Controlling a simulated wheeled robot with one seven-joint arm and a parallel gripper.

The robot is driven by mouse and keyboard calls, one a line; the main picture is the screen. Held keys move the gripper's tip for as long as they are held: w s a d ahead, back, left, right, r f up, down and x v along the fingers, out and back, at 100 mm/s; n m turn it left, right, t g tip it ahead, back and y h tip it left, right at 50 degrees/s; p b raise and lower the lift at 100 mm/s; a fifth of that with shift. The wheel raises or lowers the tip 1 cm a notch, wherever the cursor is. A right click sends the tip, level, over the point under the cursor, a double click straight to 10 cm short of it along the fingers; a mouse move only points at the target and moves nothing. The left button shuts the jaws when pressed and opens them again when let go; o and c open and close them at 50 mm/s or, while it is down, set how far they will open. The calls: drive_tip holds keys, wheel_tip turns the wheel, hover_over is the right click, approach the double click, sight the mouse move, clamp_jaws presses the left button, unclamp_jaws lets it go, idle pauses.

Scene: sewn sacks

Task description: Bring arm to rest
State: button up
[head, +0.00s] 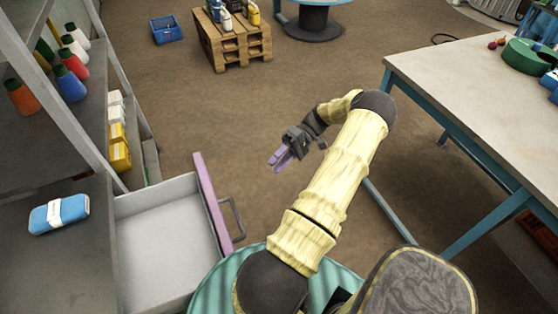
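My gripper (282,158) shows near the middle of the head view, at the end of my bent, cream-covered arm. Its purple fingers point down and to the left over the bare brown floor. Nothing shows between or against the fingers. The view is too small to tell how far apart the fingertips are. The gripper is apart from the drawer, the shelf and the table.
An open, empty drawer (165,240) with a purple front juts out at the lower left, beside shelves (45,130) of bottles. A blue-and-white pack (60,213) lies on the grey surface. A table (490,100) stands at right. A pallet stack (232,45) stands behind.

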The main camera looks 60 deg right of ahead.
idle(0.4)
drive_tip(key=w+a+r+n+g+h+p, duration=0.1)
drive_tip(key=w+a+r+g+h, duration=0.3)
drive_tip(key=a, duration=0.5)
drive_tip(key=w+a+r+n+g+h+p, duration=0.1)
drive_tip(key=w+a+r+g+h+p, duration=0.1)
drive_tip(key=w+a+r+h, duration=0.45)
drive_tip(key=s+a+r+t+h+p, duration=0.1)
drive_tip(key=s+a+r+t+h, duration=0.1)
drive_tip(key=a, duration=0.7)
drive_tip(key=s+a+r+n+t+h+p, duration=0.1)
drive_tip(key=s+a+r+t+h+p, duration=0.1)
drive_tip(key=a+r+t, duration=0.2)
drive_tip(key=a+r, duration=0.3)
drive_tip(key=a, duration=0.2)
drive_tip(key=shift+a, duration=0.2)
drive_tip(key=shift+a, duration=0.15)
